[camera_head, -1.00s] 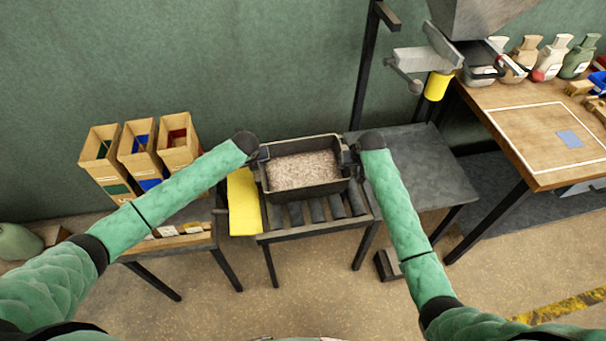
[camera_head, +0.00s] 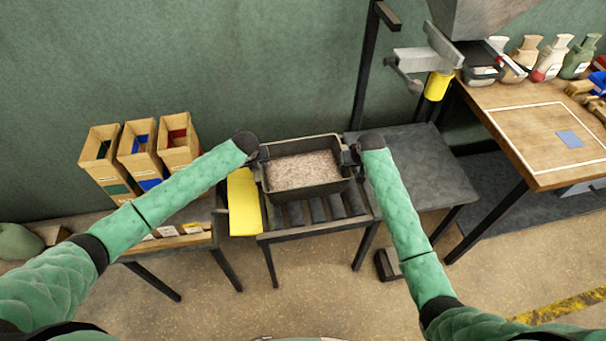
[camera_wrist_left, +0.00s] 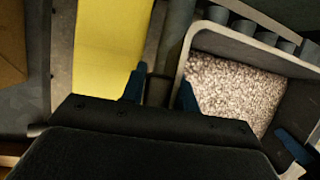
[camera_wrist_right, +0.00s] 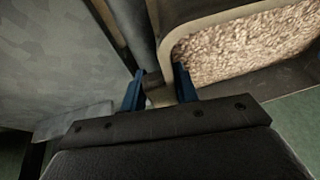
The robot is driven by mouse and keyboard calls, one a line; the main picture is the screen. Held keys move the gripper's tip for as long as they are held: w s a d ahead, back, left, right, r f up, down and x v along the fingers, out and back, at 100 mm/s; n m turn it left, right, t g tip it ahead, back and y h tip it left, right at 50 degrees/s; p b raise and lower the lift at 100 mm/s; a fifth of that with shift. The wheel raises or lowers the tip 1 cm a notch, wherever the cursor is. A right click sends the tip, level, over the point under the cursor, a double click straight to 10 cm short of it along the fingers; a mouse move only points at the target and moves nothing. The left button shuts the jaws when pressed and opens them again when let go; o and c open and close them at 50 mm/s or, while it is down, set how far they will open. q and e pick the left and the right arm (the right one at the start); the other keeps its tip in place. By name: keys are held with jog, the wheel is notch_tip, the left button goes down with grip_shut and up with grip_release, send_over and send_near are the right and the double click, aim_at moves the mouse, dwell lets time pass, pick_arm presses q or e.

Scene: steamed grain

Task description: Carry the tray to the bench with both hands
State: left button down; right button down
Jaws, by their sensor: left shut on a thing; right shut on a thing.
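The dark tray (camera_head: 304,193), filled with pale brown grain (camera_head: 303,170), sits level over the roller stand (camera_head: 317,210). Whether it rests on the rollers or is just clear of them I cannot tell. My left gripper (camera_head: 258,156) is shut on the tray's left side; in the left wrist view its blue fingers (camera_wrist_left: 160,90) straddle the tray edge. My right gripper (camera_head: 351,155) is shut on the right side, with its fingers (camera_wrist_right: 158,88) either side of the tray's handle. The wooden bench (camera_head: 510,125), with a white outlined rectangle, stands at the right.
A yellow panel (camera_head: 243,203) lies left of the tray. A grey table (camera_head: 425,170) stands between the rollers and bench. Bottles (camera_head: 553,58) line the bench's back. Open bins (camera_head: 140,150) stand left. The floor in front is clear.

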pick_arm(q)
jog(key=shift+r, duration=0.25)
pick_arm(e)
jog(key=shift+r, duration=0.25)
